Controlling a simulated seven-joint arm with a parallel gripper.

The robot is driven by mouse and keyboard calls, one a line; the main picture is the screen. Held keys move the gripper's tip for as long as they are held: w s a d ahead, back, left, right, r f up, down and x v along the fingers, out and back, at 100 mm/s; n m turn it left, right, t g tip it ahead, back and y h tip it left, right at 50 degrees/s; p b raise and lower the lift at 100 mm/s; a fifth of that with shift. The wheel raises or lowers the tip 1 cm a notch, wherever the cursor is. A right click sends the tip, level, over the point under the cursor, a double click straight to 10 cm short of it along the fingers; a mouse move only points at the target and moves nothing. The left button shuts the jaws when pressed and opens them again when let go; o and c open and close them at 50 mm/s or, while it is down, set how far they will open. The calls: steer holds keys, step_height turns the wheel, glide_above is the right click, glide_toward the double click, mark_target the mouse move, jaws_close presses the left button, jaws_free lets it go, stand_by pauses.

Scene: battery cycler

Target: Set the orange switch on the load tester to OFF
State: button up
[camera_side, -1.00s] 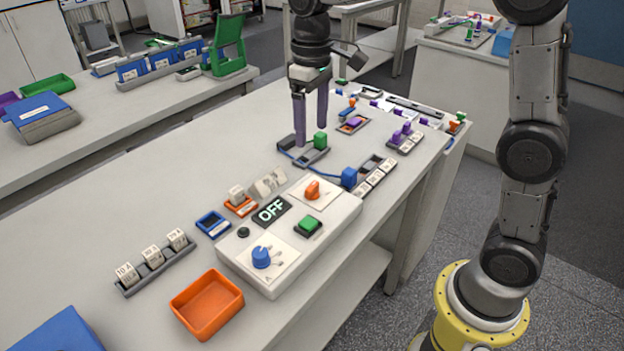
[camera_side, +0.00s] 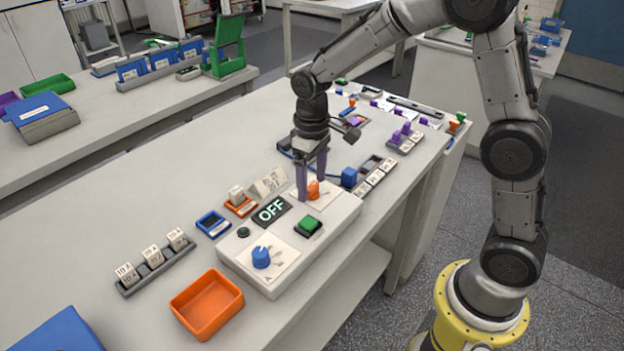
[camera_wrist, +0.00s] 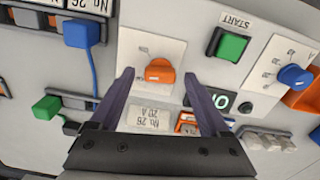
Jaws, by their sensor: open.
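The load tester (camera_side: 288,274) is a pale box on the bench with a display (camera_side: 271,211) reading OFF. Its orange switch (camera_side: 313,190) sits on a white plate at the far end of its top. My gripper (camera_side: 312,193) is over that plate, pointing down, with its two purple fingers apart. The switch lies between the fingers in the side view and is partly hidden by them. In the wrist view the orange switch (camera_wrist: 159,71) shows whole, between and beyond the open fingertips (camera_wrist: 160,78). I cannot tell if either finger touches it.
On the tester are a green button (camera_side: 308,225) and a blue knob (camera_side: 261,257). Small label blocks and an orange-based holder (camera_side: 240,205) stand close to its left side. A blue plug (camera_side: 349,177) with cable is just right of my gripper. An orange tray (camera_side: 207,304) lies in front.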

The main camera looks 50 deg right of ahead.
steer(key=shift+c, duration=0.2)
jaws_close()
stand_by(0.4)
steer(key=shift+n, duration=3.2)
steer(key=shift+o, duration=0.2)
jaws_free()
